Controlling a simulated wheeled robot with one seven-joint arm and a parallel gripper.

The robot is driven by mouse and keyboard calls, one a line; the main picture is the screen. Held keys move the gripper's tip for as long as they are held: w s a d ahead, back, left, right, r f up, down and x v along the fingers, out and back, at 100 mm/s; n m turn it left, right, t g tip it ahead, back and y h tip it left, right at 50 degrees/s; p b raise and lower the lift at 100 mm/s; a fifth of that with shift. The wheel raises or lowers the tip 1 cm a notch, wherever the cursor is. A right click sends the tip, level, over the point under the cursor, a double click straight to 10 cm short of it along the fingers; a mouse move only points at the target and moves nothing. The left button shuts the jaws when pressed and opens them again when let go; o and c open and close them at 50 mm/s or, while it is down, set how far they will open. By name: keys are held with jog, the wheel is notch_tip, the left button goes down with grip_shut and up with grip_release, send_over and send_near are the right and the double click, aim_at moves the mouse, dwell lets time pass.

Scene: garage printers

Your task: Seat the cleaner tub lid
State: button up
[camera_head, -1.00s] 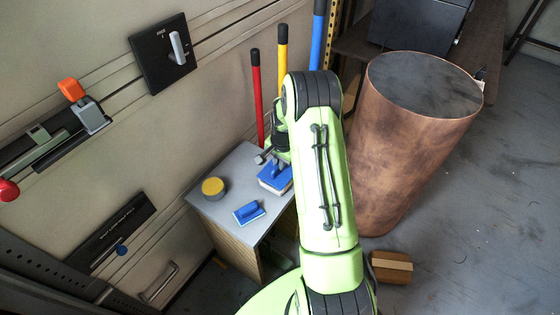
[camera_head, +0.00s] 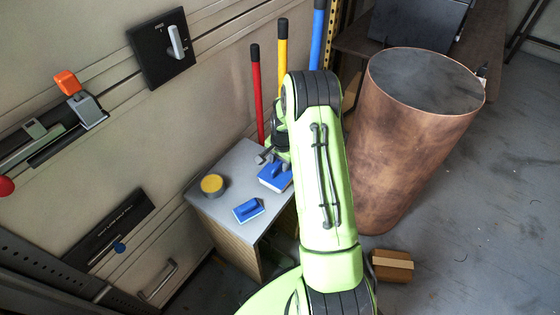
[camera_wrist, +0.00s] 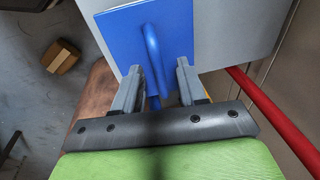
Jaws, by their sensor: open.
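A square blue lid with an arched blue handle (camera_wrist: 153,55) shows in the wrist view. My gripper (camera_wrist: 156,75) is open, with its two grey fingers on either side of the lower part of the handle. In the head view the blue lid (camera_head: 273,180) shows beside my gripper (camera_head: 265,157) at the cabinet's back right, partly hidden by my arm. A pale edge shows under it, but I cannot tell how it sits on a tub. A smaller blue piece with a handle (camera_head: 248,210) lies near the cabinet's front.
A round tub with a yellow top (camera_head: 212,184) stands on the grey cabinet top (camera_head: 225,210). Red (camera_head: 256,95), yellow and blue poles stand behind. A large copper-coloured drum (camera_head: 405,150) stands right of my arm, and a cardboard box (camera_head: 392,265) lies on the floor.

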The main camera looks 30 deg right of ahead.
notch_tip(320, 180, up, 16)
jog(key=s+p, duration=0.2)
jog(key=p, duration=0.3)
jog(key=shift+s+a+f, duration=0.25)
jog(key=shift+s+a, duration=0.05)
jog(key=shift+s, duration=0.05)
notch_tip(320, 180, up, 10)
jog(key=n+p, duration=0.2)
send_over(283, 176)
jog(key=s+a, duration=0.2)
jog(key=a, duration=0.2)
jog(key=s+a+r+n+t+p, duration=0.1)
jog(key=s+a+r+n+p, duration=0.15)
jog(key=r, duration=0.25)
jog(key=s+a+r+n+t+p, duration=0.1)
jog(key=s+a+r+n, duration=0.1)
jog(key=s+a+r, duration=0.25)
jog(key=s+a+r+n+p, duration=0.1)
jog(key=s+a+r+n, duration=0.1)
jog(key=s, duration=0.3)
jog(key=s+a+r+n+t+p, duration=0.1)
jog(key=s+a+r+n+p, duration=0.1)
jog(key=s+r, duration=0.2)
jog(key=s+a+r+n+p, duration=0.1)
jog(key=s+a+r+n, duration=0.2)
jog(key=s, duration=0.3)
jog(key=shift+s+r+t, duration=0.2)
jog(key=shift+t, duration=0.1)
